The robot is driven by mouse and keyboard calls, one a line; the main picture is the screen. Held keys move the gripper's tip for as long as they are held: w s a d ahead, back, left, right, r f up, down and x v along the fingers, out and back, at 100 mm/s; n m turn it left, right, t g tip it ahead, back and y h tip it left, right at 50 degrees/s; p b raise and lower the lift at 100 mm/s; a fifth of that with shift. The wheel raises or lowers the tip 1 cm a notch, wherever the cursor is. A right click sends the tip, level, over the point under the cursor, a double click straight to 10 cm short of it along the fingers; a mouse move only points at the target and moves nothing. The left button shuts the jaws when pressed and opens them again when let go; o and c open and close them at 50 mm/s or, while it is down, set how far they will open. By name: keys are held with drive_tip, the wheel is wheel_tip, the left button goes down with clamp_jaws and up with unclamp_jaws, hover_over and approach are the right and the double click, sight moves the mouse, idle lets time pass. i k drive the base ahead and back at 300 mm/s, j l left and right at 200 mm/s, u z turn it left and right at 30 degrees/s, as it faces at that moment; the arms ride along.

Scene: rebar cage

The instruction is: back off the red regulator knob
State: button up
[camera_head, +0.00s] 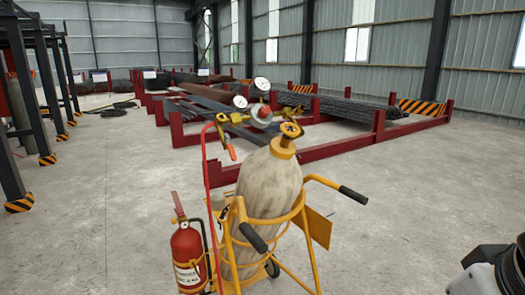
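A tall beige gas cylinder (268,186) stands in a yellow cart (304,207). A brass valve with a yellow handwheel (290,130) sits on its top. A regulator with round white-faced gauges (261,84) is beside the valve on the left. An orange-red knob (231,151) sticks out below the brass fittings. A red-rimmed round part (262,113) shows near the gauges; I cannot tell whether it is a gauge or a knob. Only a black and grey piece of my arm shows at the lower right edge, well away from the regulator. My gripper's fingers are not visible.
A red extinguisher (187,257) hangs at the cart's left, near a red hose (206,165). Black-gripped cart handles (352,194) stick out to the right and front. Red racks with rebar (345,108) stand behind. The concrete floor right of the cart is clear.

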sight(264, 110)
drive_tip(key=i+j+u, duration=0.1)
drive_tip(key=i+j, duration=0.25)
drive_tip(key=i+j+u, duration=0.1)
drive_tip(key=i+j, duration=0.2)
drive_tip(key=i, duration=0.3)
